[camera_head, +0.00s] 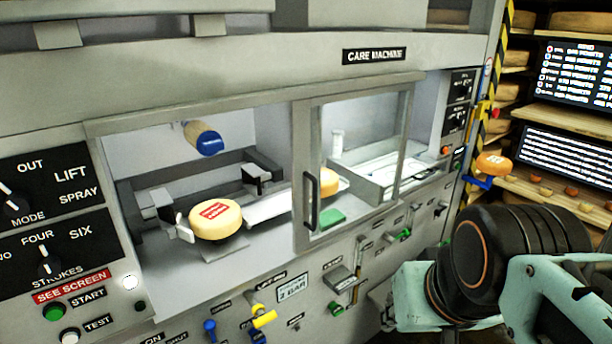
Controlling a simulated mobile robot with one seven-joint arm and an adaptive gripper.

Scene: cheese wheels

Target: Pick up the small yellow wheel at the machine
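A yellow wheel with a red label (215,220) sits on a small support inside the left opening of the care machine (230,85). A second yellow wheel (328,184) is farther right, partly hidden by the door frame. A small orange-yellow wheel (493,163) is at the machine's right outer edge, just above a blue piece (478,183); I cannot tell whether it rests on it. Part of my teal and black arm fills the lower right, below this small wheel. My gripper's fingers do not show.
A framed glass door (309,160) with a dark handle stands between the two openings. Knobs and coloured levers (264,318) stick out along the lower front. Racks with cheese wheels (580,22) and two dark screens (577,74) are at the right.

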